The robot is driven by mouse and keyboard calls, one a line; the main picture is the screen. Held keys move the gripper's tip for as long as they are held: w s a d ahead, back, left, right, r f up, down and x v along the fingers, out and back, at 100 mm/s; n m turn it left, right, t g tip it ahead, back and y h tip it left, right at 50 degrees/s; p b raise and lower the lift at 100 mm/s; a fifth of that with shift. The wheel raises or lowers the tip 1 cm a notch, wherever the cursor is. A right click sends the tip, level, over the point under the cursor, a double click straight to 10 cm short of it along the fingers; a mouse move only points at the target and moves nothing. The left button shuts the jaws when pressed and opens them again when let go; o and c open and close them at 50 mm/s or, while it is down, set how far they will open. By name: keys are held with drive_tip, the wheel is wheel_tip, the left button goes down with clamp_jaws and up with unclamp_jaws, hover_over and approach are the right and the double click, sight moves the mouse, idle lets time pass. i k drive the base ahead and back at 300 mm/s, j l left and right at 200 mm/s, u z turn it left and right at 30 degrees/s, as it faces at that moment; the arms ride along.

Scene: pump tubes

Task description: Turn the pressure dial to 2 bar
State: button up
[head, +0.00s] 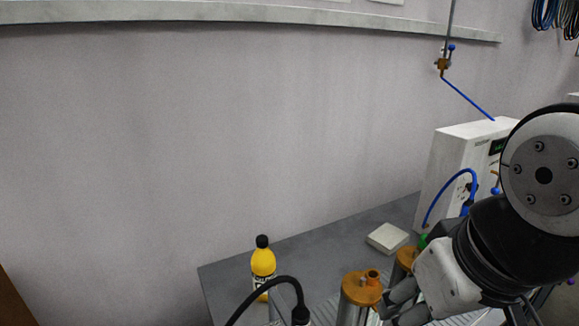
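A white box-shaped unit (449,168) with a dark display (497,146) stands at the right on the grey table. My arm covers much of its front, and I cannot make out a pressure dial or its reading. My gripper (390,309) is low at the bottom right, with its grey fingers close beside an orange-capped cylinder (361,290). I cannot tell whether the fingers touch the cylinder or how far apart they are. The gripper is left of and below the white unit in the picture.
A second orange cap (406,257) shows behind the gripper. A yellow bottle (263,264) with a black cap and a black curved hose (268,284) are at the left. A small white block (387,238) lies on the table (330,248). Blue tubing (455,178) runs at the unit.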

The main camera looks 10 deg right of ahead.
sight(469, 186)
drive_tip(key=z, duration=1.1)
